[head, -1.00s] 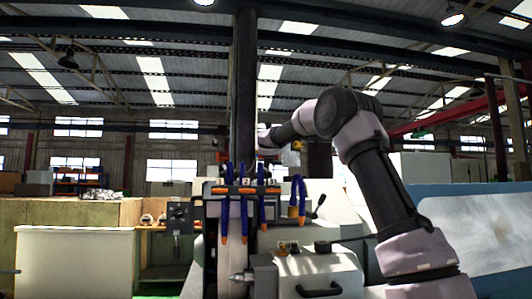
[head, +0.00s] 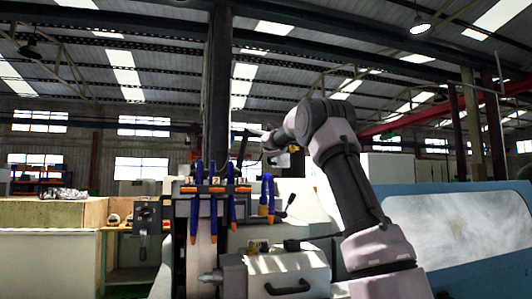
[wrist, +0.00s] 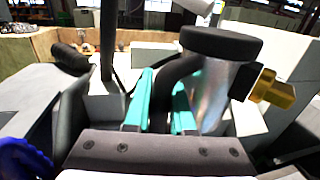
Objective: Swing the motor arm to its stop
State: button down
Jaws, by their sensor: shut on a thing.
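My gripper (wrist: 163,105) shows in the wrist view with two teal fingers. They are closed on a dark curved bar (wrist: 172,82), which I take to be the motor arm's handle. The bar runs up toward a silver cylinder (wrist: 212,95) with a wide black cap (wrist: 221,44), just right of the fingers; it may be the motor. In the head view my arm reaches to the machine's upper part, where a thin dark tilted bar (head: 242,148) shows. The fingers cannot be made out there.
Several blue hoses with orange tips (head: 232,210) hang at the front of the grinder. A grey cover with a black handle (head: 288,287) is below them. A yellow block (wrist: 275,92) sits right of the cylinder. A blue-grey machine panel (head: 450,235) fills the right.

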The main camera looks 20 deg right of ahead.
jog(key=shift+d+r, duration=0.3)
jog(key=c, duration=0.8)
grip_release()
jog(key=shift+o, duration=0.2)
jog(key=shift+d, duration=0.2)
jog(key=shift+s, duration=0.1)
jog(key=s+a, duration=0.3)
jog(key=s, duration=0.7)
jog(key=shift+a+f, duration=0.15)
jog(key=shift+f, duration=0.1)
jog(key=shift+s, duration=0.15)
